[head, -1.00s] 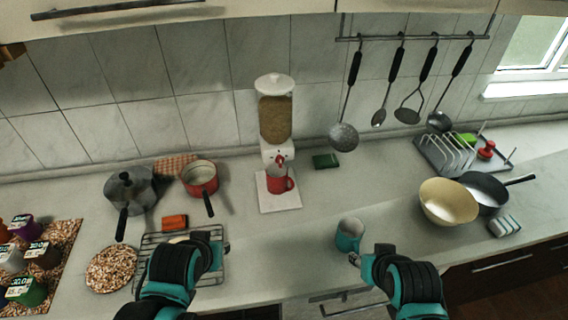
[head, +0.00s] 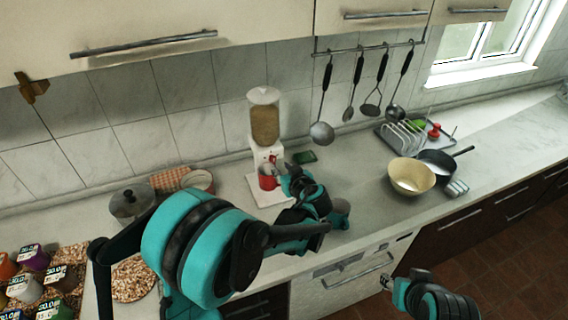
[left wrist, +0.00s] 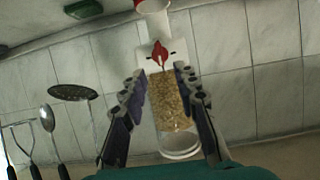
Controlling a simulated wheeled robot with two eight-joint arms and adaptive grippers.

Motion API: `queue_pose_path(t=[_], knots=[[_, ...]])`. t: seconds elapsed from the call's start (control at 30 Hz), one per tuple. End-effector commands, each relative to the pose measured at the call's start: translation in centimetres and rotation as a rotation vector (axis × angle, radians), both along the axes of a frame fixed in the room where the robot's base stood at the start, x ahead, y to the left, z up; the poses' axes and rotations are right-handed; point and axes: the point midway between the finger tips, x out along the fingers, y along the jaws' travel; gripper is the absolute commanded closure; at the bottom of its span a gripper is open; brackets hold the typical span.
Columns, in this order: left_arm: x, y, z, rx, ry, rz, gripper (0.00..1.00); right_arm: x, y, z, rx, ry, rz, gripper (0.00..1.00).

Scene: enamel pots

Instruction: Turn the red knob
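The red knob (left wrist: 160,53) is on the white front of the grain dispenser (head: 265,124). In the left wrist view the picture is upside down and the knob lies between my finger lines, just beyond the tips. It also shows small in the head view (head: 273,158). My left gripper (left wrist: 154,78) is open, its two fingers spread to either side of the dispenser, with nothing between them clearly touched. In the head view the left gripper (head: 284,172) is close in front of the dispenser. My right gripper (head: 386,281) is low before the counter's front; its fingers are too small to judge.
A red mug (head: 268,182) stands under the dispenser spout, partly behind my gripper. A green box (head: 304,157) lies to the right. A cream bowl (head: 411,177) and dark pan (head: 440,163) stand farther right. Utensils (head: 322,133) hang on the wall. Counter between is clear.

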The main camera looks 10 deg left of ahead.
Motion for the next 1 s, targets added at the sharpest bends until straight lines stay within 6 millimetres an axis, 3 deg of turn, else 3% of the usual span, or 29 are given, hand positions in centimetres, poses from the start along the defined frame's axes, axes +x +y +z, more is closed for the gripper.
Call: queue_pose_path(t=[0.5,0.83,0.87,0.97,1.0], knots=[[5.5,3.7,-2.8,0.0,-0.001,0.003,0.7,0.0,0.0,-1.1,0.0,0.0,0.0,0.6],[5.8,4.0,-2.9,0.0,-0.001,0.001,0.7,0.0,0.0,-1.1,0.0,0.0,0.0,0.6],[5.8,4.0,-2.9,0.0,-0.001,0.001,0.72,0.0,0.0,-1.1,0.0,0.0,0.0,0.6],[5.8,4.0,-2.9,0.0,-0.001,0.001,0.99,0.0,0.0,-1.1,0.0,0.0,0.0,0.6],[5.8,4.0,-2.9,0.0,-0.001,0.001,1.0,0.0,0.0,-1.1,0.0,0.0,0.0,0.6]])
